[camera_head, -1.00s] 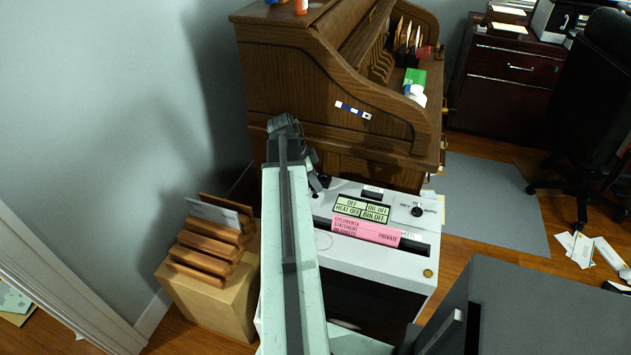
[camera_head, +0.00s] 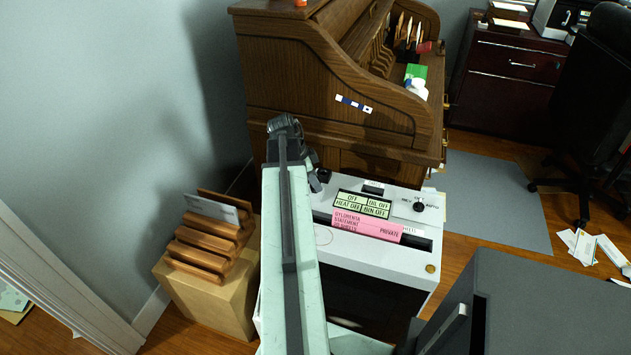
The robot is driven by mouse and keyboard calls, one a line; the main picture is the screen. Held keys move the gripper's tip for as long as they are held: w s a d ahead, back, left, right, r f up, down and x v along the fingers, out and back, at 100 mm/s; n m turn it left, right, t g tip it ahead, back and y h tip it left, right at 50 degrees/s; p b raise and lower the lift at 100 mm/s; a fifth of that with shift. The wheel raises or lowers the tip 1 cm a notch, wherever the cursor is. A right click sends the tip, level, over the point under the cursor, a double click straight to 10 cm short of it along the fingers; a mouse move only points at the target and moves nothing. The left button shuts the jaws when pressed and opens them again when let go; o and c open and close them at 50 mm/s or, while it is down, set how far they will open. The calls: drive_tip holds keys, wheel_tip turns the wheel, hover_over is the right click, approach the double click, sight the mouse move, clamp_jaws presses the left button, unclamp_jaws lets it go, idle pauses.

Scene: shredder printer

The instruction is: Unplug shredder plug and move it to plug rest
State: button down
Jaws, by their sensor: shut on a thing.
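My arm reaches up the middle of the picture, and my gripper (camera_head: 312,165) is at its far end, beside the back left corner of the white shredder (camera_head: 330,240). The gripper is mostly hidden behind my own wrist. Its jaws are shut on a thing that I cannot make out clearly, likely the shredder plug. A small dark part shows just below the jaws, at the shredder's back edge. I cannot pick out the plug rest or the socket. The shredder has a labelled panel, a dark knob and pink paper in its slot.
A wooden roll-top desk (camera_head: 330,80) stands close behind the gripper. A letter rack (camera_head: 205,240) sits on a cardboard box (camera_head: 210,300) left of my arm. A dark grey cabinet (camera_head: 550,300) is at the lower right. Open floor with a grey mat (camera_head: 495,195) lies to the right.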

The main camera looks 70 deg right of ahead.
drive_tip(key=shift+f+b, duration=0.45)
drive_tip(key=shift+f, duration=0.15)
drive_tip(key=c, duration=1.1)
unclamp_jaws()
drive_tip(key=shift+r, duration=0.1)
drive_tip(key=p+v, duration=0.7)
drive_tip(key=shift+r, duration=0.4)
drive_tip(key=shift+w+a, duration=0.1)
